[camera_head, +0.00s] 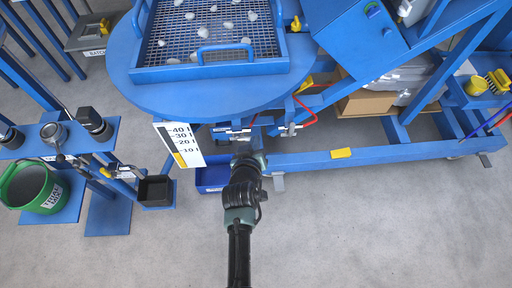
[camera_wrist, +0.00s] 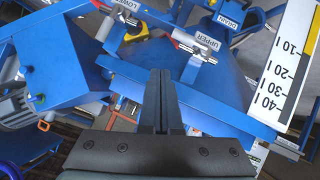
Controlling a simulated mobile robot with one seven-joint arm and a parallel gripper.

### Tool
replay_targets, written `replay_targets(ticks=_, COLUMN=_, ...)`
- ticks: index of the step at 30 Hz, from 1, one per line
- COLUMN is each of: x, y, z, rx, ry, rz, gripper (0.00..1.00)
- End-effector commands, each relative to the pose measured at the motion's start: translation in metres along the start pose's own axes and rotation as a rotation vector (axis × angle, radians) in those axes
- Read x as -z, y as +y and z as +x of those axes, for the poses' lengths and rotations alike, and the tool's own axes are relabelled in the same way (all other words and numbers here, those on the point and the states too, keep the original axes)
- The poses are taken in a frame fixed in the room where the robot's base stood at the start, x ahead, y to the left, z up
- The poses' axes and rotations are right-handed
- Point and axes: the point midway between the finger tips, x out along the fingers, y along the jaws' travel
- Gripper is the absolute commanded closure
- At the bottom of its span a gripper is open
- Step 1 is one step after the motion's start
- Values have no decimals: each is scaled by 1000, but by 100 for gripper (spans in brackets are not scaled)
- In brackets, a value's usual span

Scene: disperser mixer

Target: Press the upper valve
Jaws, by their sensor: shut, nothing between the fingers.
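The upper valve (camera_wrist: 192,46) is a silver fitting with a red handle edge, beside a white "UPPER" label (camera_wrist: 208,38) on the blue machine. In the head view a silver fitting (camera_head: 238,131), seemingly this valve, sits under the round blue top, just beyond my gripper. My gripper (camera_wrist: 160,74) has its two dark fingers together, with nothing between them. In the wrist view the fingertips lie below and left of the upper valve, with no visible contact. In the head view my wrist (camera_head: 244,165) hides most of the fingers.
A lower valve (camera_wrist: 118,14) with its own label is at the top left of the wrist view; a "DRAIN" label (camera_wrist: 229,21) is at the right. The white litre scale (camera_head: 180,144) hangs left of my gripper. Blue frame beams (camera_head: 360,160) run right. Floor (camera_head: 380,230) in front is clear.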

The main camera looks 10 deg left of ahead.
Motion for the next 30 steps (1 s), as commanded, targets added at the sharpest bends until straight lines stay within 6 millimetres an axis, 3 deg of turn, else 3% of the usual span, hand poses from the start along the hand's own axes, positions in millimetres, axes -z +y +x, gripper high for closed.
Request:
replay_targets(ticks=6, x=-1, y=7, z=-37, rx=1, ry=-1, rz=1, gripper=100)
replay_targets(ticks=12, x=-2, y=10, z=-54, rx=0, ry=-1, rz=0, gripper=100)
replay_targets(ticks=30, x=-2, y=11, z=-57, rx=0, ry=0, rz=0, gripper=100)
